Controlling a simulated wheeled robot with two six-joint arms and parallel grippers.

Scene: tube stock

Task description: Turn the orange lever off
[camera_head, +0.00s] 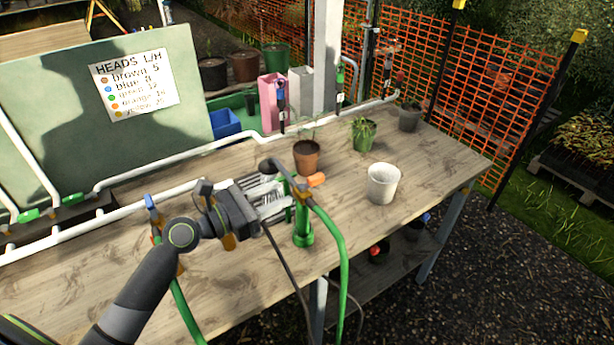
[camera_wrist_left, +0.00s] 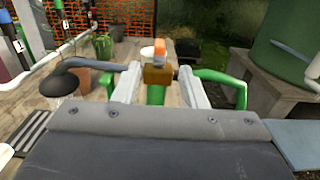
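The orange lever (camera_head: 316,180) sits on top of a green standpipe (camera_head: 303,228) on the wooden bench. In the left wrist view the lever (camera_wrist_left: 159,48) is end-on above a brass-coloured valve body (camera_wrist_left: 158,75). My left gripper (camera_head: 285,199) reaches in from the left to the tap. In the wrist view its two pale fingers (camera_wrist_left: 160,87) are apart, one on each side of the valve body, with the lever beyond and between them. I cannot tell whether either finger touches it. The right gripper is not in view.
A green hose (camera_head: 338,250) curves down from the tap. A white pot (camera_head: 383,184), a brown pot (camera_head: 306,158) and a plant in a green pot (camera_head: 364,134) stand behind. A blue lever (camera_head: 152,203) is left of my arm. White pipes (camera_head: 150,157) cross the bench.

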